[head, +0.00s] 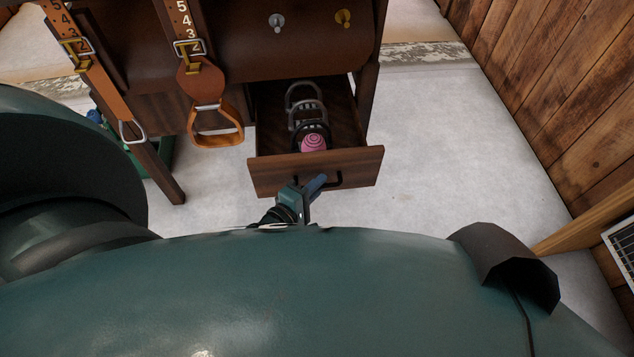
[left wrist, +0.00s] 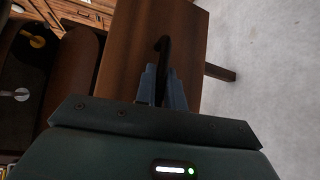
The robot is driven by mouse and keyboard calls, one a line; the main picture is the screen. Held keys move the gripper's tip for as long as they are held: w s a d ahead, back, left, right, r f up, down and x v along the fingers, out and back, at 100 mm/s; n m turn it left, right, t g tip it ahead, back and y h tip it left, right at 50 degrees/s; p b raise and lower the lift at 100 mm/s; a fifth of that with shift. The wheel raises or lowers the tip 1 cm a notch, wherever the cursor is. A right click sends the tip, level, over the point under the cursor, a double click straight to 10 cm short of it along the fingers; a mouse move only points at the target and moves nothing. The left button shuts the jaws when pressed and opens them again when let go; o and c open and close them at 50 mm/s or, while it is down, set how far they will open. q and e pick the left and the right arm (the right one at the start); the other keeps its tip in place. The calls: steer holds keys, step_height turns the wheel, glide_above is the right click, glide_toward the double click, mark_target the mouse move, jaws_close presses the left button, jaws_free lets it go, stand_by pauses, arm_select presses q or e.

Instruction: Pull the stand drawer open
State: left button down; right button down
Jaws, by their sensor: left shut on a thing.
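The stand drawer (head: 279,170) is pulled out from the dark wooden stand (head: 300,55). Its inside shows several dark metal pieces in a row and a pink striped round item (head: 313,143). My left gripper (head: 318,186) is at the drawer front, shut on the black drawer handle (head: 334,182). In the left wrist view the fingers (left wrist: 163,88) close around the dark handle (left wrist: 163,48) against the wooden drawer front (left wrist: 140,40). My right gripper is not in view.
Leather straps with a stirrup (head: 216,127) hang at the stand's left. A plank wall (head: 560,80) stands at the right. Pale floor (head: 440,150) is clear right of the drawer. My own green body fills the bottom.

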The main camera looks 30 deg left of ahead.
arm_select(q)
steer(key=c, duration=1.8)
jaws_free()
steer(key=shift+o, duration=0.2)
steer(key=shift+s, duration=0.1)
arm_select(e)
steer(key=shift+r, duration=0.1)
